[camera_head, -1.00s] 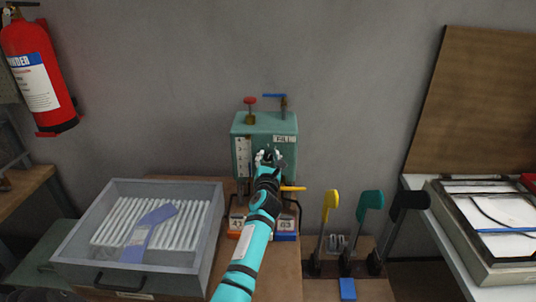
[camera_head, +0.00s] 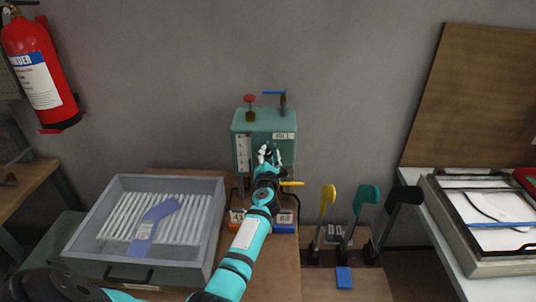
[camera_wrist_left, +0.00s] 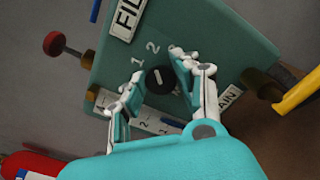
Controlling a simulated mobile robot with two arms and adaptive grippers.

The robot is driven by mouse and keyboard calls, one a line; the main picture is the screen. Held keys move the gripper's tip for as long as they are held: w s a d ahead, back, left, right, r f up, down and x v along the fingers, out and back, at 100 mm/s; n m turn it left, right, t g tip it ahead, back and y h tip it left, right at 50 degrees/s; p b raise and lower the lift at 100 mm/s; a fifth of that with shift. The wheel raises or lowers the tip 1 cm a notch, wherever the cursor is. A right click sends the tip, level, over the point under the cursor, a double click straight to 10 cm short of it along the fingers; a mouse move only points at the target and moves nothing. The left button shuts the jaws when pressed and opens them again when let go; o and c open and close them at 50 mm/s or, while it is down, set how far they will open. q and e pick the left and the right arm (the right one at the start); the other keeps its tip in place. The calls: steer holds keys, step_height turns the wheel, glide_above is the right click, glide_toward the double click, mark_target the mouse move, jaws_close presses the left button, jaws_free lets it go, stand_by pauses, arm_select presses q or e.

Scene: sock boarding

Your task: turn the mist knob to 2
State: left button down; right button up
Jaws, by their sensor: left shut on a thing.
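The green box (camera_head: 250,120) stands against the wall. The mist knob (camera_wrist_left: 160,79) is a small dark round knob with a pale mark, on the box's front face in the left wrist view. Printed numerals 1 and 2 (camera_wrist_left: 152,48) sit beside it; further markings on that side may be hidden by a finger. My left gripper (camera_head: 268,154) is at the box front, its white fingers on either side of the knob. In the left wrist view the gripper (camera_wrist_left: 158,88) is shut on the knob. The fingers hide the knob in the head view. My right gripper is out of view.
A red-handled valve (camera_head: 250,100) and a blue-lever valve (camera_head: 277,93) top the box. A yellow handle (camera_head: 292,184) sticks out low at its right. A grey drawer (camera_head: 108,258) stands left; yellow, teal and black levers (camera_head: 404,194) stand right.

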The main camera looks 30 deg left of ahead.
arm_select(q)
steer(key=c, duration=1)
jaws_free()
steer(key=shift+d, duration=0.1)
steer(key=shift+o, duration=0.2)
steer(key=v, duration=1.2)
